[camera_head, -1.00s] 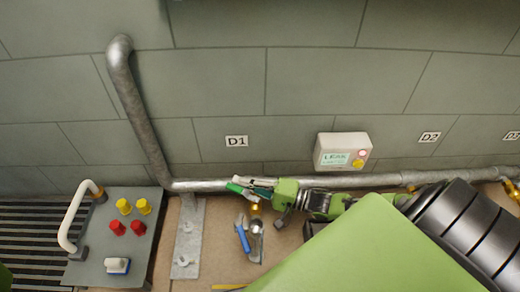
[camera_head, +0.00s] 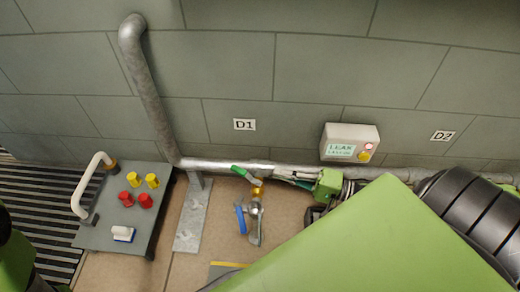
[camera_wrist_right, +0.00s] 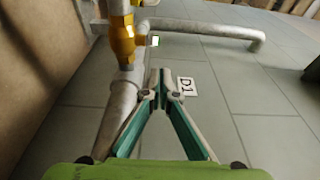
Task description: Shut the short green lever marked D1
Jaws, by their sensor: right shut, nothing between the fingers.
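The short green lever (camera_head: 243,172) sits on a brass valve (camera_head: 257,189) on the grey pipe, below the D1 label (camera_head: 244,124). In the head view it points up and left from the valve, slanted to the pipe. My right gripper (camera_head: 277,173) is shut and empty, just right of the lever, lying along the pipe, with a small gap. In the right wrist view, the shut fingertips (camera_wrist_right: 160,75) are in front of the D1 label (camera_wrist_right: 187,86), right of the yellow-brass valve (camera_wrist_right: 122,42). Only a small green bit shows there. My left gripper is out of view.
A blue handle (camera_head: 241,217) and metal fitting hang below the valve. A leak box (camera_head: 350,142) is on the wall to the right. A grey panel (camera_head: 128,222) with red and yellow knobs stands left. The pipe (camera_head: 222,165) runs along the wall.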

